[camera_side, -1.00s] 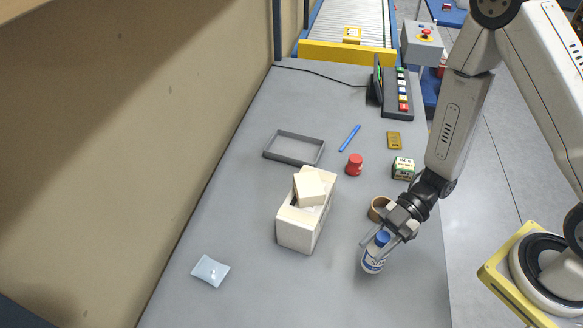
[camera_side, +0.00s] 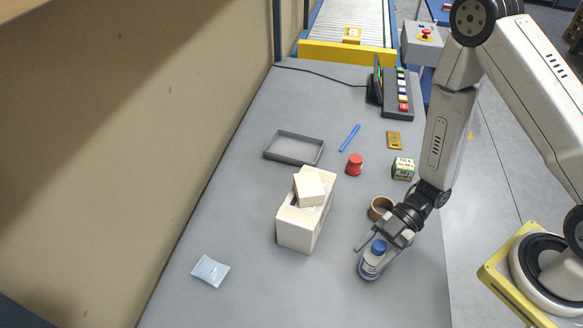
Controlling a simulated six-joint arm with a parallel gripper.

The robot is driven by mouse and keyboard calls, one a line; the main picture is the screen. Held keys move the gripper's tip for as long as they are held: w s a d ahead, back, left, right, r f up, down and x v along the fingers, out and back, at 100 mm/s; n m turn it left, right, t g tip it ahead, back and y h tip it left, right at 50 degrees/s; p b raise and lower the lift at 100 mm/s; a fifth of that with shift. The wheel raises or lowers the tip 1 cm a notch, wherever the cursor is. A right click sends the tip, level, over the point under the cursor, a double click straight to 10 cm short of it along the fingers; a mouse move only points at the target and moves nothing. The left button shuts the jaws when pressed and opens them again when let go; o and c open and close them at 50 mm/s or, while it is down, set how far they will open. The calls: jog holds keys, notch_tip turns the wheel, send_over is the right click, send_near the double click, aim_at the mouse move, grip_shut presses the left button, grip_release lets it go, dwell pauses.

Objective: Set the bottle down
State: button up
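The bottle (camera_side: 370,266) is white with a blue cap and a blue label. It looks upright on the grey table, near the table's right edge. My gripper (camera_side: 368,259) reaches down to it from the upper right, with one finger on each side of the bottle. The fingers look spread, with a gap between the left finger and the bottle. Contact on the right side is hard to make out. The bottle's base seems to meet the table.
A white bin (camera_side: 297,236) with a pale block (camera_side: 309,188) on top stands left of the bottle. A brown tape roll (camera_side: 374,214), red jar (camera_side: 355,165) and small box (camera_side: 403,168) lie behind. A pouch (camera_side: 210,270) lies front left. The front table is clear.

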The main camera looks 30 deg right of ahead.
jog(key=shift+r, duration=0.15)
dwell(0.3)
jog(key=shift+v, duration=0.8)
jog(key=v, duration=1)
jog(key=shift+d, duration=0.15)
jog(key=shift+r, duration=0.1)
jog(key=w+d+r+m+t+h, duration=0.1)
jog(key=w+d+m+t+h, duration=0.25)
jog(key=w+h, duration=0.2)
jog(key=w+d+r+m+t+h, duration=0.2)
jog(key=w+m+t+h, duration=0.25)
jog(key=w, duration=0.25)
jog(key=s+a+r+m+g+h, duration=0.2)
jog(key=s+r+m+g+h, duration=0.1)
jog(key=s+m, duration=0.5)
notch_tip(320, 180, up, 2)
jog(key=m+g, duration=0.1)
jog(key=m, duration=0.1)
jog(key=shift+r+m, duration=0.15)
jog(key=shift+m, duration=0.25)
